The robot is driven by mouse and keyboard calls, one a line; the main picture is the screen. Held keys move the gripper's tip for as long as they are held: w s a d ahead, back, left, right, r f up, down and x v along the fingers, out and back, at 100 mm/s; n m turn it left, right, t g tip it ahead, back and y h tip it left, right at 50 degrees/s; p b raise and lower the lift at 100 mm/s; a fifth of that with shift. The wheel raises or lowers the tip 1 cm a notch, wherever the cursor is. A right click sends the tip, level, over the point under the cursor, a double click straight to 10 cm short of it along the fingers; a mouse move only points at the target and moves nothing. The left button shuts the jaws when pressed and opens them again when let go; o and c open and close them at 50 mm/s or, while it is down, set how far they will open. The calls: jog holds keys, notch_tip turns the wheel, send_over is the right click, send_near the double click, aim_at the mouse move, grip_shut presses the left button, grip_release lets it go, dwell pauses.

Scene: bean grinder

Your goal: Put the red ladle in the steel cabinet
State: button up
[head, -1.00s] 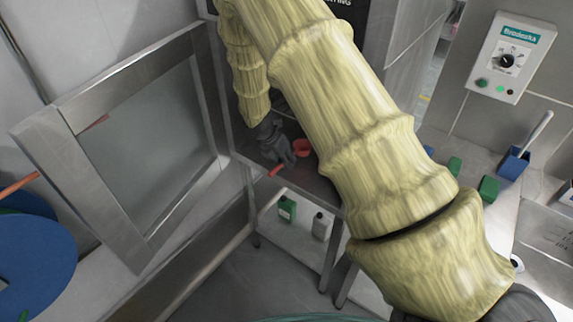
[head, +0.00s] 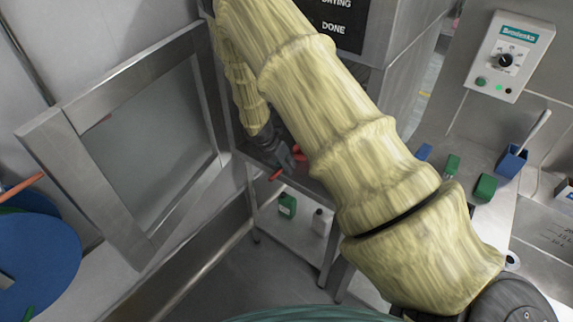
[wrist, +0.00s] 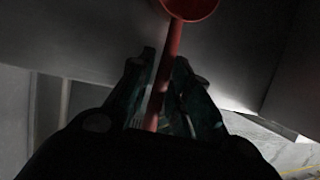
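The red ladle (head: 275,175) is at the front edge of the steel cabinet (head: 235,135), at the end of my arm in the head view. Its handle points down-left and its bowl is mostly hidden behind my arm. My gripper (head: 290,162) is at the ladle. In the wrist view, the ladle's bowl (wrist: 190,6) is at the top edge, and its handle (wrist: 165,75) runs down between the fingertips of my gripper (wrist: 163,62). The fingers are close on both sides of the handle. I cannot tell whether they press on it. The cabinet door stands open.
The open glass-paned door (head: 150,135) stands left of the opening. A blue round object (head: 38,262) is at far left. Green blocks and a blue container (head: 511,161) are on the right counter.

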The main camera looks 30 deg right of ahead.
jog(key=shift+o, duration=0.8)
jog(key=shift+r, duration=0.1)
jog(key=b+v, duration=0.2)
jog(key=v, duration=1)
jog(key=shift+b, duration=0.35)
